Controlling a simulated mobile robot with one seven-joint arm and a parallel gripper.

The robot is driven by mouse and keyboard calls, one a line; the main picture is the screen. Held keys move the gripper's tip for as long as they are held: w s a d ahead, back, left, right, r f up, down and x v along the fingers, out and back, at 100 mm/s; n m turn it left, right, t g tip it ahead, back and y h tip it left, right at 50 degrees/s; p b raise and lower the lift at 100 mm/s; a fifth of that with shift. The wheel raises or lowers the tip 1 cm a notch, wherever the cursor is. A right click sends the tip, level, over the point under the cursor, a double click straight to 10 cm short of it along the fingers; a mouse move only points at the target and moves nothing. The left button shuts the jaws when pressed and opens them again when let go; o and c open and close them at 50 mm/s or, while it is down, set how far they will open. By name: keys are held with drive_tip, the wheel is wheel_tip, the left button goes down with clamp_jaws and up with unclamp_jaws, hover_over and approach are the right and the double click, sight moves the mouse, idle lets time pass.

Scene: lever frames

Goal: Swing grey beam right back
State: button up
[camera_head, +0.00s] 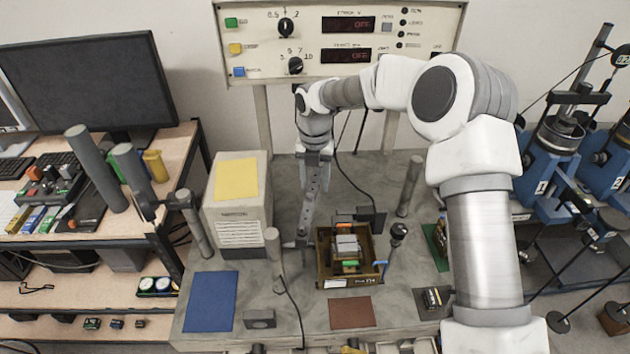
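The fingers overlap the beam's end in this view. They are small and partly hidden by my wrist, so I cannot tell whether they are shut on the beam or only touching it.
A brown tray (322,283) with several small blocks stands right of the beam. A white box with a yellow top (238,180) stands left. Grey posts (409,185) rise on the bench. A control panel (340,35) stands behind. A blue mat (210,302) lies front left.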

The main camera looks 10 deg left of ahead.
drive_tip(key=shift+o, duration=0.4)
wheel_tip(320, 180, up, 17)
drive_tip(key=b, duration=0.1)
drive_tip(key=shift+r, duration=0.2)
